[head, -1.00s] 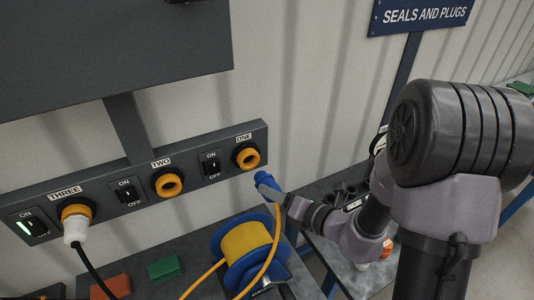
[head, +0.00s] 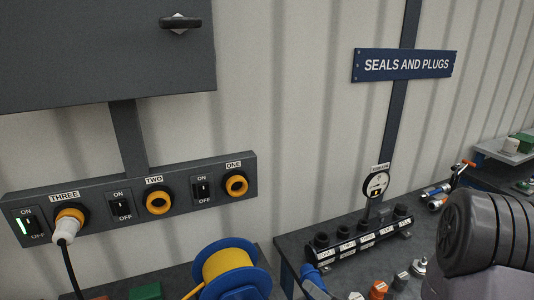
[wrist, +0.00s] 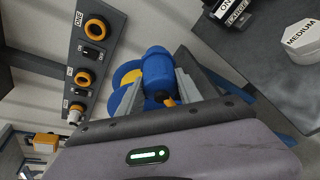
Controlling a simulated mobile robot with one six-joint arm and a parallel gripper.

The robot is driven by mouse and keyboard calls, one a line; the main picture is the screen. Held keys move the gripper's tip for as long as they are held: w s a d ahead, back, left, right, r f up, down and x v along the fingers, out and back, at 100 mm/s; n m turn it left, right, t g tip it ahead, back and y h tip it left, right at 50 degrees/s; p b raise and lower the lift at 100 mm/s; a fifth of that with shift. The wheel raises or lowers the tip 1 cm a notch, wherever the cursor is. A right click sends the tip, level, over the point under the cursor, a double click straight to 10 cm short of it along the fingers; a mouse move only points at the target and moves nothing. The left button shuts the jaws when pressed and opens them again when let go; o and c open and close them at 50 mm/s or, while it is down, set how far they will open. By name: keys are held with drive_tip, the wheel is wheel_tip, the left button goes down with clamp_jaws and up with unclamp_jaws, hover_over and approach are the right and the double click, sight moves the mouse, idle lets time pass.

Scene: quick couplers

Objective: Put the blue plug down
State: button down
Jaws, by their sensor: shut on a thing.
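The blue plug (wrist: 158,66) is between the fingers of my gripper (wrist: 162,88) in the wrist view, and the gripper is shut on it. An orange part shows at the plug's near end. In the head view the blue plug (head: 311,277) shows at the bottom edge, in front of the right-hand bench; my gripper is mostly cut off below. The cable reel (head: 226,268), blue with a yellow winding, is left of the plug. I cannot tell how high the plug is above any surface.
The socket panel (head: 130,197) has free sockets ONE (head: 236,186) and TWO (head: 158,201); a white plug (head: 66,228) is in THREE. The right-hand bench (head: 292,246) carries a labelled rack (head: 345,250), a gauge (head: 376,184) and small parts. A MEDIUM block (wrist: 303,42) shows in the wrist view.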

drive_tip(key=f, duration=0.1)
drive_tip(key=d+f+b, duration=0.1)
drive_tip(key=f, duration=0.1)
drive_tip(key=shift+s, duration=0.1)
drive_tip(key=shift+s+r, duration=0.1)
drive_tip(key=shift+r, duration=0.05)
idle(0.7)
